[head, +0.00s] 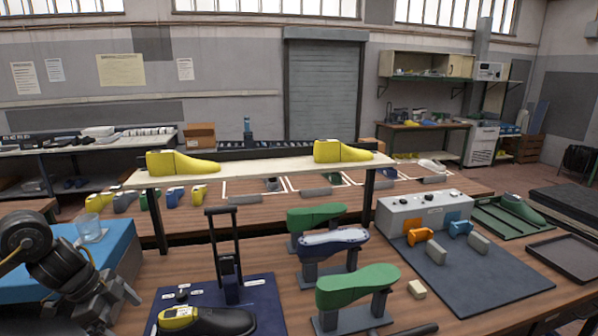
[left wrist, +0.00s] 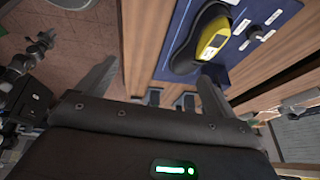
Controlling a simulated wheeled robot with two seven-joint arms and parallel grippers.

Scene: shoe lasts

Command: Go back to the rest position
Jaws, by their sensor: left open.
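My left gripper (head: 122,298) is at the lower left in the head view, beside the blue-topped stand and left of the blue mat. In the left wrist view its two fingers (left wrist: 156,82) are spread apart with nothing between them. My right gripper is not in view.
A glass (head: 89,228) stands on the blue-topped stand (head: 122,238) near my left arm. Green lasts (head: 357,284) on stands fill the middle of the bench. Yellow lasts (head: 183,163) sit on a raised shelf (head: 270,168). A grey control box (head: 425,212) stands at the right.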

